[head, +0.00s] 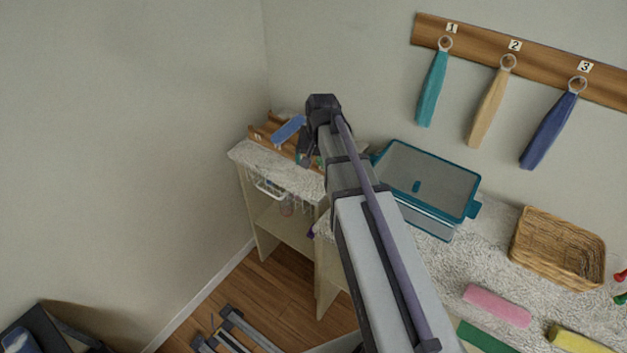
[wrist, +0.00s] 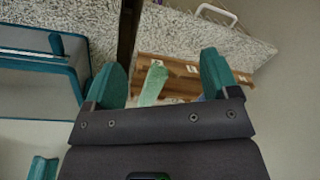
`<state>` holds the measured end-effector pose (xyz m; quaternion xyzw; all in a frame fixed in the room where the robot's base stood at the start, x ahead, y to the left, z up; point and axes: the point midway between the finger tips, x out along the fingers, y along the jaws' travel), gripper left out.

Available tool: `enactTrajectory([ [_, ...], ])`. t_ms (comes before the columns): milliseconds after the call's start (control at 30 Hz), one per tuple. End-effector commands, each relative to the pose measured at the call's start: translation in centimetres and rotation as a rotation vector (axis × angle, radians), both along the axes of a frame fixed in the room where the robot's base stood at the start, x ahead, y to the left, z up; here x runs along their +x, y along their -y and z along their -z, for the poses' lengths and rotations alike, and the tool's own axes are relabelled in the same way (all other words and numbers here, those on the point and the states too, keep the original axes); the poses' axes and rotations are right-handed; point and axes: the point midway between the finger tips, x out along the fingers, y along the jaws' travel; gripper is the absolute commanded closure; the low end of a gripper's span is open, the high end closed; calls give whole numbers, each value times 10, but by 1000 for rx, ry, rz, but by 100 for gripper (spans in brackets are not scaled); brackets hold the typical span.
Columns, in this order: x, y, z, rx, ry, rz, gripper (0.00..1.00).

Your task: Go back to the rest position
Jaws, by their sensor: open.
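My gripper (wrist: 163,80) is open, its two teal fingertips wide apart in the wrist view. In the head view my gripper (head: 304,152) hangs from the end of my arm, beside a wooden rack (head: 258,138) on the white shelf top at the back corner. Between the fingertips in the wrist view, a light green piece (wrist: 152,86) lies over the wooden rack (wrist: 180,72) with its small white labels. The green piece touches neither finger that I can see. A blue rolled towel (head: 289,129) lies at the rack in the head view.
A teal bin (head: 474,207) stands right of my arm. A wicker basket (head: 558,248) and a pink roll (head: 498,305) are farther right on the shelf top. Teal, tan and navy towels hang from a numbered wall board (head: 480,42). A wall closes off the left.

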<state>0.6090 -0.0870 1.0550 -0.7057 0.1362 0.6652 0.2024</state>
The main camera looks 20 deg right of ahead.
Motion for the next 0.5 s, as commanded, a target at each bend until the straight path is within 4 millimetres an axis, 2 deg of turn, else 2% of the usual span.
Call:
enactTrajectory([
  [33,-56,-33,0,-24,-14,-124,19],
  [100,-105,-63,1,-58,-35,-291,19],
  [200,-146,-83,1,-89,-54,-443,19],
  [267,-154,-87,1,-96,-59,-481,19],
  [500,-151,-87,5,-97,-60,-487,19],
])
